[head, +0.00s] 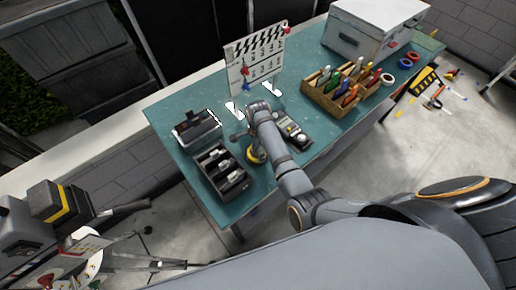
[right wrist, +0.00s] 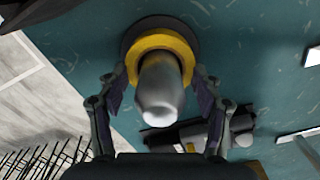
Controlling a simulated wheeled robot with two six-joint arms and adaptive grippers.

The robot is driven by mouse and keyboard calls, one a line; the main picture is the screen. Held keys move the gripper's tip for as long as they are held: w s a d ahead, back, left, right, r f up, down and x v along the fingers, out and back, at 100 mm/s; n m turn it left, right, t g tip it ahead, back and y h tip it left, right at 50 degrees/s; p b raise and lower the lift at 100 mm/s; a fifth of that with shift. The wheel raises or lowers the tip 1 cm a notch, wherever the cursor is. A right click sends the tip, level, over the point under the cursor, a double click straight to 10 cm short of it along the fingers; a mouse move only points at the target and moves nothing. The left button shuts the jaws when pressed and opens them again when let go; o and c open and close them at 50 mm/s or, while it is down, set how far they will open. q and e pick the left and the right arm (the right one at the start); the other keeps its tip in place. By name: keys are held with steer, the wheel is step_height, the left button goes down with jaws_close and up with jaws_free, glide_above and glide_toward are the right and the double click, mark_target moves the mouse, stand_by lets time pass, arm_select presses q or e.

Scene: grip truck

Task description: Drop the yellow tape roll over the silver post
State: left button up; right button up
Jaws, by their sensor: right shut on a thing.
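The silver post (right wrist: 160,88) points up toward the camera in the right wrist view. The yellow tape roll (right wrist: 181,47) is around the post, low down near its dark round base (right wrist: 130,33). My right gripper (right wrist: 160,88) is shut on the roll, with one finger at each side of it. In the head view the roll (head: 256,155) shows as a yellow patch near the front edge of the table, below my right gripper (head: 256,143); my arm hides most of the post there. My left gripper is not in view.
A black compartment tray (head: 222,184) stands just left of the roll, and a dark case (head: 196,127) behind it. A handheld meter (head: 293,132) lies close on the right. Farther right are a wooden tool crate (head: 318,101) and a white box (head: 360,42). A white board (head: 256,66) stands at the back.

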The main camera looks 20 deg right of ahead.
steer(key=o, duration=1.2)
steer(key=shift+o, duration=0.2)
step_height(320, 180, up, 12)
steer(key=shift+d, duration=0.1)
